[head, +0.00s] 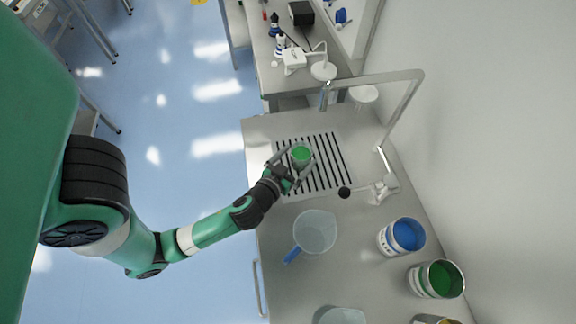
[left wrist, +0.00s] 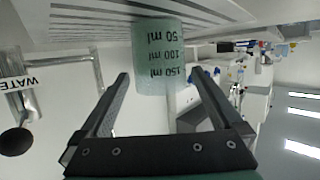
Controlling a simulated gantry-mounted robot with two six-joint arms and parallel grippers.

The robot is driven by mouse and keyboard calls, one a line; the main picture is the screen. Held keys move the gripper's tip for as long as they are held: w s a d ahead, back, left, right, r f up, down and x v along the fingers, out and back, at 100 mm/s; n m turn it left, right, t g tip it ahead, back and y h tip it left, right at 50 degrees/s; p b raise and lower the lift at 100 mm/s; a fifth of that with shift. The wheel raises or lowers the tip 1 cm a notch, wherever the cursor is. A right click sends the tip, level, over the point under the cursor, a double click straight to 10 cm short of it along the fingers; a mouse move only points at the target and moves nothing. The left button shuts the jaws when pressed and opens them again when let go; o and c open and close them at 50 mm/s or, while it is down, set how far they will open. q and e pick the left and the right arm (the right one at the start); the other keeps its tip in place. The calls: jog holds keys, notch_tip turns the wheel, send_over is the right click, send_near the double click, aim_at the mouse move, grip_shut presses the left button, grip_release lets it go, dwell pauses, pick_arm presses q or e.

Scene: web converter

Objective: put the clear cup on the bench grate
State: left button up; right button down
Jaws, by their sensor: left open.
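The clear cup (head: 301,152) stands on the slotted bench grate (head: 328,165) in the head view, showing green inside. In the left wrist view the cup (left wrist: 158,50) is pale green and see-through, with 50, 100 and 150 ml marks. The grate (left wrist: 85,32) shows there along the top edge, against the cup's end. My left gripper (head: 297,165) is open, its fingers (left wrist: 159,76) on either side of the cup's near part. Gaps show between the fingers and the cup. My right gripper is in neither view.
A WATER tap (head: 385,188) with a black knob stands right of the grate. A clear jug (head: 315,232) with a blue handle and open blue (head: 407,235) and green (head: 442,279) paint cans stand nearer. A metal frame (head: 400,110) rises behind.

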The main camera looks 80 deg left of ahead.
pick_arm(q)
jog(key=v, duration=0.2)
jog(key=shift+s+d, duration=0.2)
jog(key=shift+d, duration=0.1)
jog(key=p+v, duration=0.2)
jog(key=v, duration=0.1)
jog(key=shift+s+r+p, duration=0.1)
jog(key=shift+r+p, duration=0.25)
jog(key=shift+p, duration=0.05)
jog(key=shift+s+d+f, duration=0.1)
jog(key=shift+s, duration=0.05)
